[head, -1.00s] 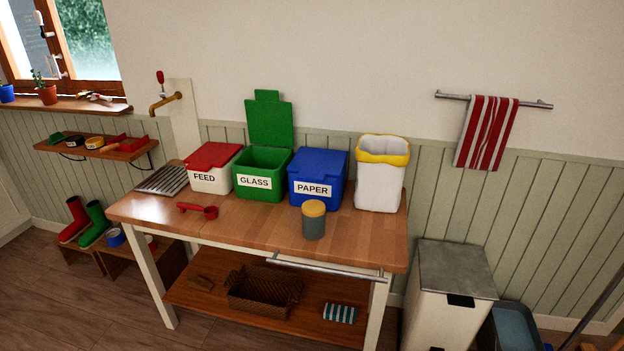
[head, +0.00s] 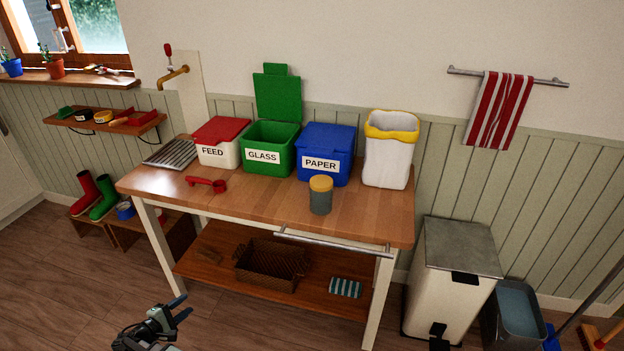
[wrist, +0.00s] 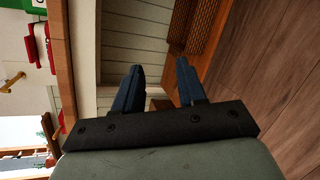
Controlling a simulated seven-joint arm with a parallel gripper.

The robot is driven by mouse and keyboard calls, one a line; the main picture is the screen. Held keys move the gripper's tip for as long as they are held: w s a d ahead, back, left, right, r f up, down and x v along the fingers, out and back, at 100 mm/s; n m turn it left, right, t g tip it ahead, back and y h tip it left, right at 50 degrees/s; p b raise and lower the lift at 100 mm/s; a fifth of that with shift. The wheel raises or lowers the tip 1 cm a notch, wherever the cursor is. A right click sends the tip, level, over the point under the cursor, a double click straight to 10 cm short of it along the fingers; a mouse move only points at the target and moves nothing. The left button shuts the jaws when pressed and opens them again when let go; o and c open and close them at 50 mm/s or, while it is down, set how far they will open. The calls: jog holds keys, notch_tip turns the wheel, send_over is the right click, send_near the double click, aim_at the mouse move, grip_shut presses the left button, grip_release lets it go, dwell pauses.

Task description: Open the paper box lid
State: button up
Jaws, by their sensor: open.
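The paper box (head: 324,154) is a blue box with a white PAPER label on its front. It stands on the wooden island top, and its blue lid (head: 327,135) is shut. My gripper (head: 184,306) is at the bottom of the head view, low in front of the island and well apart from the box. In the wrist view my gripper (wrist: 158,80) shows two dark blue fingers spread apart with nothing between them. The paper box is not in the wrist view.
Left of it stand the green glass box (head: 268,146), lid up, and the red-lidded feed box (head: 219,150). A white bin with a yellow liner (head: 388,155) stands right. A grey jar with a yellow lid (head: 320,196) stands in front. A rail (head: 330,243) runs along the island's front.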

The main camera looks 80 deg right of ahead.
aim_at(316, 154)
jog(key=s+d+r+m+g+h, duration=0.2)
jog(key=d+r+m+g, duration=0.25)
jog(key=d+r, duration=1.7)
jog(key=s+d+r+m+g+y, duration=0.2)
jog(key=s+d+r+m+g, duration=0.15)
jog(key=s+d+r, duration=0.5)
jog(key=s+d+r+m+g+y, duration=0.15)
jog(key=s+d+r+m, duration=0.3)
jog(key=s+d, duration=0.65)
jog(key=shift+n, duration=0.35)
jog(key=x, duration=0.4)
jog(key=s+a+x, duration=0.1)
jog(key=x, duration=0.4)
jog(key=s+a+x, duration=0.1)
jog(key=x, duration=0.3)
jog(key=shift+s+r, duration=0.15)
jog(key=shift+s, duration=0.15)
jog(key=shift+a, duration=0.1)
grip_shut()
